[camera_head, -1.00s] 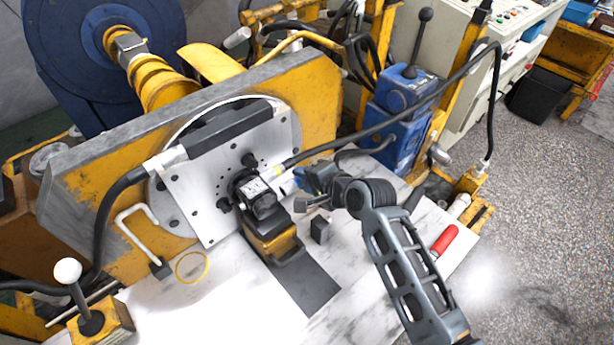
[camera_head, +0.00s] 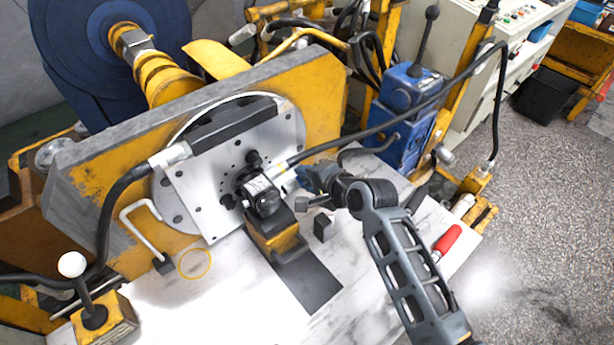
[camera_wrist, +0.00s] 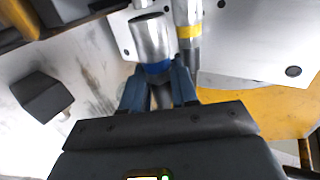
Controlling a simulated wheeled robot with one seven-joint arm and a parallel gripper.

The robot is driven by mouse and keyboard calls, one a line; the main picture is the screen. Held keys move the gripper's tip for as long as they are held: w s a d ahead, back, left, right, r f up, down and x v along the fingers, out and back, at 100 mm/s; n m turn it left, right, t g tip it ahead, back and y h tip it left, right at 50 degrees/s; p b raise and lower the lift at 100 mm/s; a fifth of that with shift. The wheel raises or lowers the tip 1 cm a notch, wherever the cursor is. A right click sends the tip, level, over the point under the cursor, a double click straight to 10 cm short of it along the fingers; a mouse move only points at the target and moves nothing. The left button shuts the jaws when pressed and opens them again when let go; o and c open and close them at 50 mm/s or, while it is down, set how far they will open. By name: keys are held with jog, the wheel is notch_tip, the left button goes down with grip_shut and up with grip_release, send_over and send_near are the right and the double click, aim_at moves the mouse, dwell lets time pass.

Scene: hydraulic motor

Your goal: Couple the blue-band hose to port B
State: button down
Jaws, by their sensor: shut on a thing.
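The hydraulic motor (camera_head: 264,196) sits on a yellow bracket against the pale mounting plate. A yellow-band hose fitting (camera_head: 279,168) is joined to its right side; that fitting also shows in the wrist view (camera_wrist: 187,28). My gripper (camera_wrist: 157,90) is shut on the blue-band hose's silver fitting (camera_wrist: 151,38), just below its blue band. In the head view my gripper (camera_head: 306,177) is close to the motor's right side. A short silver stub (camera_wrist: 142,3) shows just beyond the fitting's end; I cannot tell whether they touch. No port letter is readable.
The yellow-band hose (camera_head: 395,122) arches above my gripper. A small dark block (camera_head: 323,227) stands on the bench below my gripper. A red-handled tool (camera_head: 447,240) lies at the right. The bench front is mostly clear.

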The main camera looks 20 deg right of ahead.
jog(key=shift+s+a, duration=0.2)
jog(key=shift+a, duration=0.5)
jog(key=c, duration=0.8)
grip_release()
jog(key=shift+r, duration=0.1)
jog(key=shift+c, duration=0.2)
jog(key=v, duration=0.7)
jog(key=shift+s, duration=0.15)
